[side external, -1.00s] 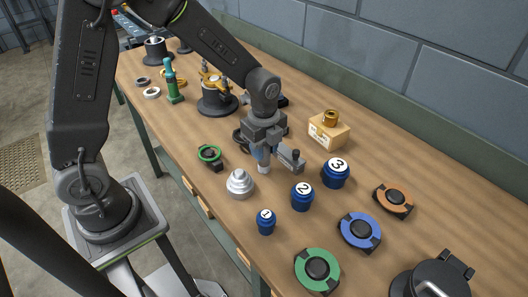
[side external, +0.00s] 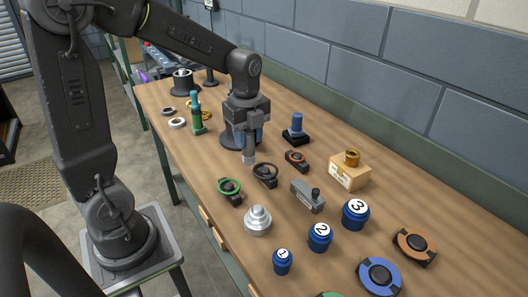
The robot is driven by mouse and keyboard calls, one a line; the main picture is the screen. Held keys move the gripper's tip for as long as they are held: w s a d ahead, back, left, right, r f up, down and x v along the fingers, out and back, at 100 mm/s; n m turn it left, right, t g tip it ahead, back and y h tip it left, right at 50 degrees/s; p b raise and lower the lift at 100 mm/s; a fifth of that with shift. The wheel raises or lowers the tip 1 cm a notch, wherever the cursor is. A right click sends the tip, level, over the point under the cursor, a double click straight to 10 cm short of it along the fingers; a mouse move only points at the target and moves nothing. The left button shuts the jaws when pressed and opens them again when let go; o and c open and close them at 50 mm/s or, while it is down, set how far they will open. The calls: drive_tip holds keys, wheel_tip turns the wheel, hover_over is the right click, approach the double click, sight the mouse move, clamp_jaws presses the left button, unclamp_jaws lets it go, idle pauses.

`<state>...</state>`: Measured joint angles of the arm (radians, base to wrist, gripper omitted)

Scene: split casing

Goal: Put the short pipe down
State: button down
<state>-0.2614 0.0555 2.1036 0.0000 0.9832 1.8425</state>
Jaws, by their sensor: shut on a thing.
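My gripper (side external: 243,132) points down over the middle of the bench. Its jaws are shut on a short grey pipe (side external: 249,152), which hangs upright below the fingers. The pipe's lower end is close above or behind a black ring-shaped holder (side external: 265,172); I cannot tell whether they touch. A dark round base (side external: 229,139) is partly hidden behind my gripper.
A green-ringed holder (side external: 229,187), an orange-ringed holder (side external: 297,158) and a grey block (side external: 308,195) stand around. A blue post on a black base (side external: 296,128) and a wooden block (side external: 350,171) stand toward the wall. A silver stepped cone (side external: 257,220) is nearer the front.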

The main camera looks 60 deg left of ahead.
drive_tip(key=s+a, duration=0.7)
drive_tip(key=a, duration=0.3)
drive_tip(key=s+a, duration=0.7)
drive_tip(key=a, duration=0.2)
drive_tip(key=shift+w+d+f, duration=0.8)
drive_tip(key=shift+w+f, duration=0.85)
drive_tip(key=shift+w+d+f, duration=0.8)
drive_tip(key=shift+w+f, duration=0.85)
drive_tip(key=shift+f, duration=0.05)
drive_tip(key=shift+w+d+f, duration=0.8)
drive_tip(key=shift+w+f, duration=0.85)
drive_tip(key=shift+f, duration=0.2)
drive_tip(key=c, duration=0.8)
unclamp_jaws()
drive_tip(key=shift+o, duration=0.2)
